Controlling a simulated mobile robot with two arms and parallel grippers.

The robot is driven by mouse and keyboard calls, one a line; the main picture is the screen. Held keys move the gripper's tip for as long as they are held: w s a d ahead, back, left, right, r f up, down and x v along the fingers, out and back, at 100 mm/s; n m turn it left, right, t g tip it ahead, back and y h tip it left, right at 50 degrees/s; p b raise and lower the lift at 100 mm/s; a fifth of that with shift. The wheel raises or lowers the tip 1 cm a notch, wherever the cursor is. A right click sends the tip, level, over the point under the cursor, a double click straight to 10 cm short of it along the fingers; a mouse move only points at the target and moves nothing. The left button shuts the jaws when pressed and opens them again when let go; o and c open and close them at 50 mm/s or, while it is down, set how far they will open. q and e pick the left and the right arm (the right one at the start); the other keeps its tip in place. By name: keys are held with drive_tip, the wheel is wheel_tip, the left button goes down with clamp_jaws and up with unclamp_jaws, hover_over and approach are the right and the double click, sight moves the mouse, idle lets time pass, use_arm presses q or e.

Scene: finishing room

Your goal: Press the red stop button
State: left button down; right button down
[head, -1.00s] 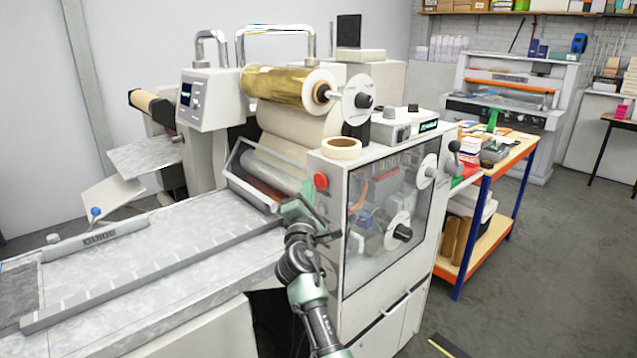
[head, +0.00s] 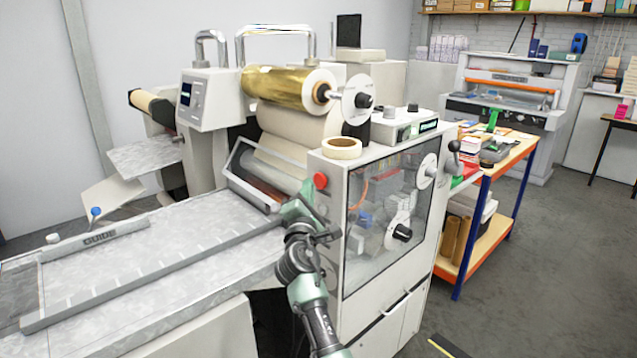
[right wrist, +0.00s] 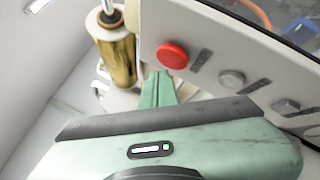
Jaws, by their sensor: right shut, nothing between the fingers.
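The red stop button (head: 320,180) is a round red cap on the upper left of the machine's light front panel. It also shows in the right wrist view (right wrist: 173,55), at upper middle, with grey knobs in a row beside it. My right gripper (head: 303,196) is in front of the panel, just below and left of the button in the head view. In the right wrist view its green fingers (right wrist: 159,78) are together, with the tips just below and left of the button. A gap to the button cannot be judged exactly. My left gripper is not in view.
The machine (head: 352,270) has a glass window right of the button. A tape roll (head: 342,148) lies on top, below a gold foil roll (head: 284,87). A feed table (head: 150,262) spreads left. A wooden-topped cart (head: 515,155) stands at right, with open floor nearby.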

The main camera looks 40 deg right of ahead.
drive_tip(key=shift+d, duration=0.2)
idle(0.5)
drive_tip(key=shift+d, duration=0.25)
drive_tip(key=shift+w+d, duration=0.1)
drive_tip(key=shift+d, duration=0.3)
idle(0.7)
drive_tip(key=shift+a, duration=0.8)
drive_tip(key=shift+a, duration=0.1)
drive_tip(key=a, duration=0.5)
drive_tip(key=shift+s+b, duration=0.3)
drive_tip(key=shift+d, duration=0.1)
idle(0.5)
